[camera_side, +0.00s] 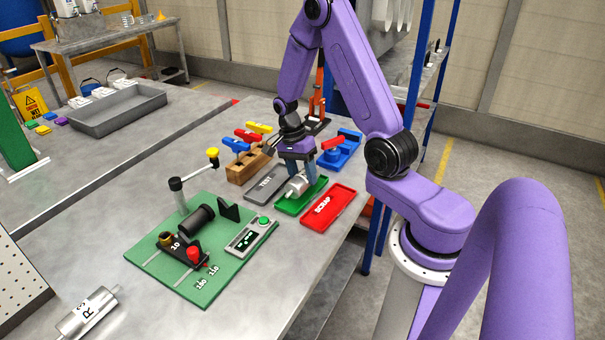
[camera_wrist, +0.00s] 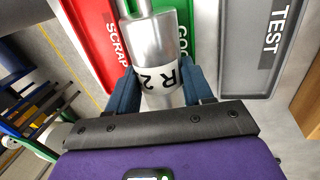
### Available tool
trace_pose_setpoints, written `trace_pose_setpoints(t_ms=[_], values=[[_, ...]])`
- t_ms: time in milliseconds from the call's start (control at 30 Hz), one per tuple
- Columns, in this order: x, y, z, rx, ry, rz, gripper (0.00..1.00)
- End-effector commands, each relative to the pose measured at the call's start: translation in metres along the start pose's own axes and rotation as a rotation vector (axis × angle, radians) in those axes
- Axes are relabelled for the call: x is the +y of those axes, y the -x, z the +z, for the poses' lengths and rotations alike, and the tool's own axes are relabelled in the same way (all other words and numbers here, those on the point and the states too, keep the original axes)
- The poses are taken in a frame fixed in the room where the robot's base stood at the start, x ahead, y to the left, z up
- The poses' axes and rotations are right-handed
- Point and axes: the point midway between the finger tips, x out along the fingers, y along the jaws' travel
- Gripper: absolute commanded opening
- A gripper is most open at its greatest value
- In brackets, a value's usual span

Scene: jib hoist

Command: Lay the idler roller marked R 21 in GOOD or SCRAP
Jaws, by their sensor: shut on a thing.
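My gripper (camera_side: 297,162) points down over the green GOOD tray (camera_side: 289,207) and is shut on a silver roller (camera_side: 298,186). In the wrist view the jaws (camera_wrist: 157,88) grip the roller (camera_wrist: 153,50) from both sides. A second silver roller (camera_side: 88,314) marked R lies at the table's near left.
The grey TEST tray (camera_side: 264,187) lies on the other side of the GOOD tray. A green fixture board (camera_side: 182,262) with a black cylinder, yellow-knobbed crank and display box (camera_side: 251,236) stands nearer. A wooden block with coloured-handled tools (camera_side: 240,168) and a blue holder (camera_side: 345,152) stand behind.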

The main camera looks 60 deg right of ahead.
Motion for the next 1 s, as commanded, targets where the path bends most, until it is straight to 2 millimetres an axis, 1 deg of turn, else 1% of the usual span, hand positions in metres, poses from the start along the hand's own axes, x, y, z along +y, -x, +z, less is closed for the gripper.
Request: trace_pose_setpoints(t_ms=[1000], values=[[-0.003, -0.010, 0.000, 0.000, 0.000, 0.000, 0.02]])
